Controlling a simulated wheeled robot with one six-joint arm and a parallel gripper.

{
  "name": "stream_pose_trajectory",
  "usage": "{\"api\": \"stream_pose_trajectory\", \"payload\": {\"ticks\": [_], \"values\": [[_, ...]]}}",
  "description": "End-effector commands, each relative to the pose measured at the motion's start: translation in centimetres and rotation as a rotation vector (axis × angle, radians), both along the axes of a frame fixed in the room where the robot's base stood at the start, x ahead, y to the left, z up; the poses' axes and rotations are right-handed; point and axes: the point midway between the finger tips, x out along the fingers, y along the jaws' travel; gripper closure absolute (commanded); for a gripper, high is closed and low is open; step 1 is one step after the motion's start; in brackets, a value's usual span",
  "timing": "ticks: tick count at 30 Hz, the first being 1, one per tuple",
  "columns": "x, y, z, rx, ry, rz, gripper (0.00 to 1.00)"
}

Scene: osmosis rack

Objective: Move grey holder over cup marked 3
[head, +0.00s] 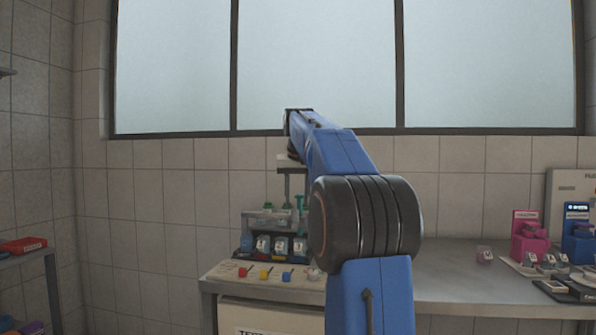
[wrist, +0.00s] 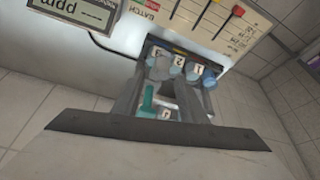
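A small rack (head: 270,223) with a greyish upper part stands on the bench, with green and teal pieces on top. I cannot tell which part is the grey holder. Several pale cups with white tags stand low in the rack. In the wrist view, the cup marked 3 (wrist: 160,68) is at the left of the row, beside the cups marked 2 (wrist: 177,68) and 1 (wrist: 194,74). My gripper (wrist: 161,93) hangs above the rack. Its grey fingers look spread apart, and a teal piece (wrist: 147,97) shows between them, beyond the fingers.
Red, yellow and blue small items (head: 264,273) lie on the bench in front of the rack. A pink device (head: 528,240) and a blue device (head: 578,238) stand at the right. A tiled wall and window are behind.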

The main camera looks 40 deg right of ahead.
Motion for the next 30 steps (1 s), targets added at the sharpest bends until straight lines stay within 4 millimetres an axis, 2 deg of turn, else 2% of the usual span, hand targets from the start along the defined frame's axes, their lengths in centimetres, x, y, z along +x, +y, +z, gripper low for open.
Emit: {"api": "stream_pose_trajectory", "payload": {"ticks": [9, 15, 21, 30], "values": [[-2.0, 1.4, 6.0, -0.002, -0.002, 0.000, 0.62], [-2.9, 2.2, 9.0, -0.001, -0.001, 0.000, 0.62], [-3.5, 2.6, 10.6, -0.001, 0.001, 0.000, 0.62], [-3.7, 2.7, 10.9, 0.000, 0.000, -0.001, 0.62]]}}
